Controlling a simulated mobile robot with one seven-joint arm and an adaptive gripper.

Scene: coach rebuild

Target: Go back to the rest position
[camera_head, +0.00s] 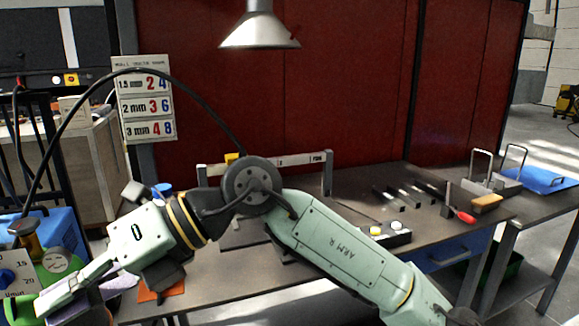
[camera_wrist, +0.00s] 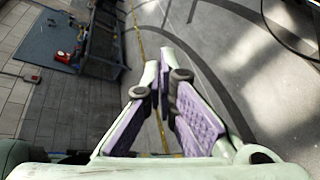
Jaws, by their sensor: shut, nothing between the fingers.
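My gripper (camera_head: 50,301) is at the lower left of the head view, at the end of my pale green arm. It reaches out to the left, past the left end of the workbench (camera_head: 225,285), and tilts downward. Its tips are close in the picture to a green device with a dial. I cannot tell whether they touch it. In the wrist view, my gripper (camera_wrist: 160,78) shows two fingers with purple ribbed pads. The tips meet and nothing is between them. The floor lies beyond them. My arm hides part of the bench top.
A red-handled tool (camera_head: 465,217), a button box (camera_head: 388,236) and several dark tools lie on the bench's right half. A lamp (camera_head: 259,30) hangs above. A sign with numbers (camera_head: 145,100) stands at the back left. A blue tray (camera_head: 545,180) is at the far right.

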